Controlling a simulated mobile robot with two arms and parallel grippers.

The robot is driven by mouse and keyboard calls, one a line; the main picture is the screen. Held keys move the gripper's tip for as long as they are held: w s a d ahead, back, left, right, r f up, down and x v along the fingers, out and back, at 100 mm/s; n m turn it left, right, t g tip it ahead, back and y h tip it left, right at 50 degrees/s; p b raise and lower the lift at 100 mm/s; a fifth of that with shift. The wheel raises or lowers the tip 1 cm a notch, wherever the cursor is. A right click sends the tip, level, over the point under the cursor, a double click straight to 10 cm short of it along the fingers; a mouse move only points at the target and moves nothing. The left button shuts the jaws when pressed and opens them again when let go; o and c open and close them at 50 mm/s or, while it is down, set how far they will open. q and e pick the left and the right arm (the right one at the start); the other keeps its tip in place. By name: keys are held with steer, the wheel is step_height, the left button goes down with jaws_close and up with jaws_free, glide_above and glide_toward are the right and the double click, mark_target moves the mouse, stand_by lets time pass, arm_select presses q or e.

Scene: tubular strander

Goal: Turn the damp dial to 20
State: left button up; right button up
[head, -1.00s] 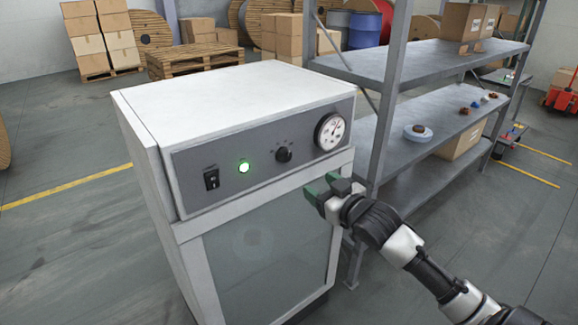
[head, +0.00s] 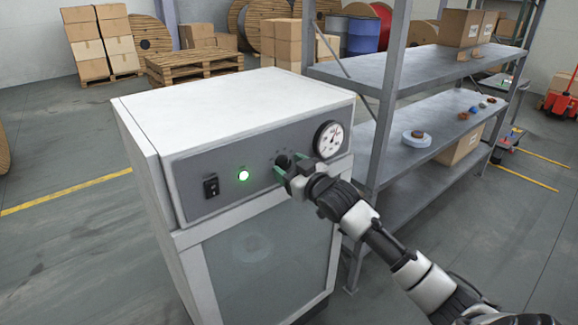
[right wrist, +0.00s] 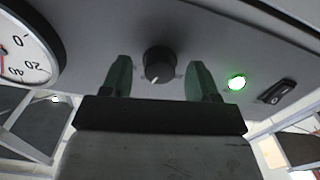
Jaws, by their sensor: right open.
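The damp dial is a small black knob with a white pointer mark (right wrist: 159,66) on the cabinet's grey front panel. In the head view the knob (head: 283,160) is partly covered by my right gripper (head: 288,168). In the right wrist view my right gripper (right wrist: 159,80) is open, with one green finger on each side of the knob and a gap on both sides. Whether the fingertips reach the knob's depth is hard to tell. A round white gauge (head: 329,139) sits right of the knob; it also shows in the right wrist view (right wrist: 22,55). My left gripper is not in view.
The panel also holds a lit green lamp (head: 243,175) and a black rocker switch (head: 211,186). The white cabinet (head: 230,100) stands beside a grey metal shelf (head: 450,110) at the right. The floor left of the cabinet is clear.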

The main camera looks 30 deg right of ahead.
steer(key=shift+w, duration=0.25)
steer(key=c, duration=0.9)
